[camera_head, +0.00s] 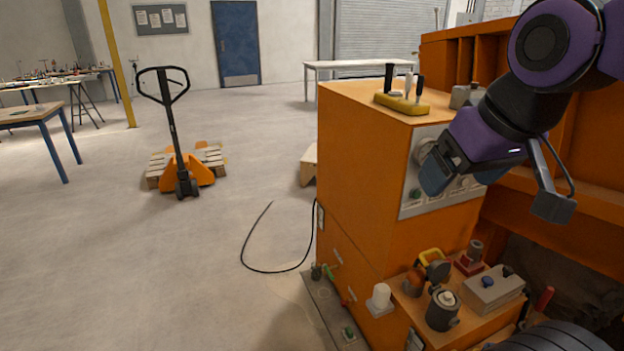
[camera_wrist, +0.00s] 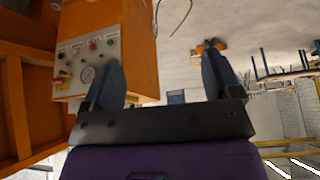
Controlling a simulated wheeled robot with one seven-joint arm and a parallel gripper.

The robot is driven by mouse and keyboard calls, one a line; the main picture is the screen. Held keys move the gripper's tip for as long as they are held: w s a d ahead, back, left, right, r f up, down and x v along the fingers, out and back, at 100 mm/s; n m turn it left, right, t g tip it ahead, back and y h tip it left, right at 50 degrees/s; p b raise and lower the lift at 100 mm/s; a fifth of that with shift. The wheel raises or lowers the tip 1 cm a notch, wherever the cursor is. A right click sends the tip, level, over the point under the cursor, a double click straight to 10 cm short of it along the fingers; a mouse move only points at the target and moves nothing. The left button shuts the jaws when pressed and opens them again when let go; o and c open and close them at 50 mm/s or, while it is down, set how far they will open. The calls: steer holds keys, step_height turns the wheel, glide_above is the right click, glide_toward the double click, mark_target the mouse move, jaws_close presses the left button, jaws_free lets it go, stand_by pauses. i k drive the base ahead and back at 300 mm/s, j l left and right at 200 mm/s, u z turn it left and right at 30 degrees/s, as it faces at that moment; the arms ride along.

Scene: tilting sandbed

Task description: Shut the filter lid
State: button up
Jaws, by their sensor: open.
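My gripper (camera_head: 495,192) is open and empty. It hangs in front of the orange cabinet's grey control panel (camera_head: 408,204), above the low orange ledge. In the wrist view my gripper (camera_wrist: 163,62) shows two blue-grey fingers wide apart with nothing between them. On the ledge stand a dark grey canister (camera_head: 442,311) and a round dark part with a yellow handle (camera_head: 432,256). I cannot tell which of these carries the filter lid, or how far the lid is open. My gripper is apart from both of them.
The orange cabinet (camera_head: 355,150) has a yellow block with levers (camera_head: 402,103) on top. A pallet jack (camera_head: 185,178) stands left; open floor lies between.

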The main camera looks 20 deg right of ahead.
mark_target(437, 271)
steer(key=k, duration=0.75)
steer(key=k+z, duration=0.15)
steer(key=z, duration=0.25)
steer(key=k+l+z, duration=0.1)
steer(key=z, duration=0.3)
steer(key=k+l+z, duration=0.15)
steer(key=z, duration=0.2)
steer(key=j+z, duration=0.1)
steer(key=z, duration=0.3)
steer(key=j+z, duration=0.1)
steer(key=z, duration=0.35)
steer(key=j+z, duration=0.15)
steer(key=z, duration=0.25)
steer(key=j+z, duration=0.1)
steer(key=z, duration=0.3)
steer(key=j, duration=0.8)
steer(key=k+j, duration=0.15)
steer(key=j, duration=1.4)
steer(key=k+j, duration=0.15)
steer(key=j, duration=1.4)
steer(key=k+j, duration=0.1)
steer(key=j, duration=0.7)
steer(key=k+l, duration=0.4)
steer(key=k, duration=0.15)
steer(key=l, duration=0.25)
steer(key=i, duration=0.05)
